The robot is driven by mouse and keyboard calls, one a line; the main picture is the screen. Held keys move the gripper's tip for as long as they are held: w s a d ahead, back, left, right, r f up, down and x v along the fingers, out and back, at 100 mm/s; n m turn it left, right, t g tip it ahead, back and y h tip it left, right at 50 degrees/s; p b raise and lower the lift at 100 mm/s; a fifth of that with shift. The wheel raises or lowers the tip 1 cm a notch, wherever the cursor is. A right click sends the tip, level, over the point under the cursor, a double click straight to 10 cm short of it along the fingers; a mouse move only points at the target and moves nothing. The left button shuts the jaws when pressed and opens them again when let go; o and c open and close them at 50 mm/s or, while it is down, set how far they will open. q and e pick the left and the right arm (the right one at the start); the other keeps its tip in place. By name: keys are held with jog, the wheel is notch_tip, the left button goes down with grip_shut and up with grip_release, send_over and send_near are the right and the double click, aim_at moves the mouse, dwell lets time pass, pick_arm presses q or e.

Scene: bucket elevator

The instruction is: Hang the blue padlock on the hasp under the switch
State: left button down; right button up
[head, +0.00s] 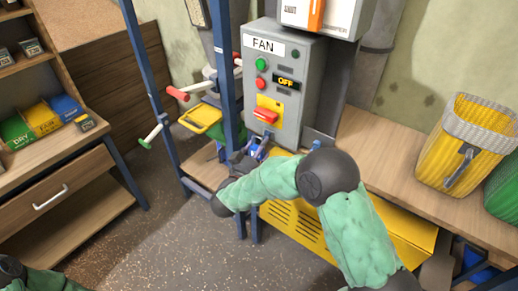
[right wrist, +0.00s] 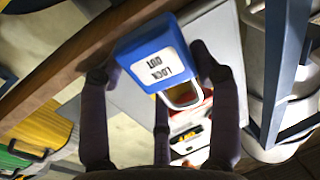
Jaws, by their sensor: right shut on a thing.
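The blue padlock (right wrist: 145,52), with a white "LOCK OUT" label, is held between the dark fingers of my right gripper (right wrist: 156,75) in the right wrist view. Its metal shackle (right wrist: 183,97) points towards the fan box. In the head view the padlock (head: 262,147) is small and partly hidden by my right gripper (head: 246,160), just below the box. The grey FAN box (head: 298,90) has a red switch (head: 265,115) on a yellow plate and an "OFF" display. The hasp is not clear, and I cannot tell whether the shackle touches it. My left gripper is out of view.
Blue frame posts (head: 226,75) stand left of the box. A wooden bench (head: 375,160) runs right of it, with a yellow basket (head: 468,145). A yellow vented cabinet (head: 290,220) is below. A drawer shelf (head: 60,185) stands at left, with open floor between.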

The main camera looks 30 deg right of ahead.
jog(key=shift+d, duration=0.1)
dwell(0.3)
jog(key=shift+s+x, duration=0.25)
jog(key=shift+x, duration=1.4)
jog(key=shift+d+f+b, duration=0.2)
jog(key=shift+f+b, duration=0.15)
jog(key=shift+f, duration=0.45)
jog(key=o, duration=1.3)
jog(key=shift+a, duration=0.15)
jog(key=shift+w+a+f+p+v, duration=0.1)
jog(key=shift+w+a+p+v, duration=0.2)
jog(key=shift+v, duration=1.3)
jog(key=shift+w+a+f+p+v, duration=0.1)
jog(key=shift+w+p+v, duration=0.2)
jog(key=shift+v, duration=1.3)
jog(key=shift+w+a+f+p+v, duration=0.2)
jog(key=shift+p+v, duration=0.2)
jog(key=shift+v, duration=1.2)
